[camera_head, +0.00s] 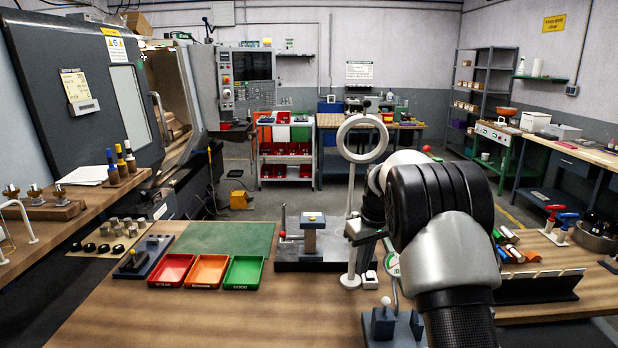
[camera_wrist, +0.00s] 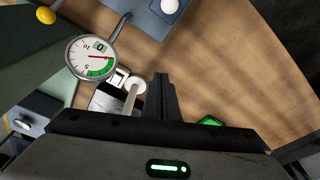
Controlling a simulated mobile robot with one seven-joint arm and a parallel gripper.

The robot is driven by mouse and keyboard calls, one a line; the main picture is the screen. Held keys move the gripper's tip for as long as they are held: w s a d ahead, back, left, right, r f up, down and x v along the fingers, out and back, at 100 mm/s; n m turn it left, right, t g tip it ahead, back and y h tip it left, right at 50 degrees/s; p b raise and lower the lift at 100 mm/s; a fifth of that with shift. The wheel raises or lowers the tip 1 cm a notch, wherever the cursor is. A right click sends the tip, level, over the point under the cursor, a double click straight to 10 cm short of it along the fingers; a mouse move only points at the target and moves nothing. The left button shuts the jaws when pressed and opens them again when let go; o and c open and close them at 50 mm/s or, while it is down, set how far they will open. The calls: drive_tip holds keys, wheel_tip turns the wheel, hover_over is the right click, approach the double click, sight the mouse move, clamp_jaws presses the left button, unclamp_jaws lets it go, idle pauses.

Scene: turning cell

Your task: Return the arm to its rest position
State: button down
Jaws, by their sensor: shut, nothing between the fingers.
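My arm (camera_head: 440,215) reaches over the right part of the wooden bench (camera_head: 270,318) in the head view, bent, with its dark and silver links in front. Beside the fingers, to the left, is a round dial gauge (camera_wrist: 91,58) on a curved stem. A white post foot (camera_wrist: 136,85) lies close to the fingers in the picture; I cannot tell the gap.
A blue-grey stand with a white knob (camera_head: 385,302) is close to my arm. A white ring on a post (camera_head: 362,140) rises behind it. Red, orange and green trays (camera_head: 207,271) lie left, beside a green mat (camera_head: 222,238). The bench front at left is clear.

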drive_tip(key=s+r+m+t, duration=0.2)
drive_tip(key=s+r+m, duration=0.1)
drive_tip(key=s+r, duration=1.35)
drive_tip(key=s+f+m+t, duration=0.1)
drive_tip(key=s+f+m, duration=0.1)
drive_tip(key=s, duration=2.1)
drive_tip(key=shift+t+h, duration=0.4)
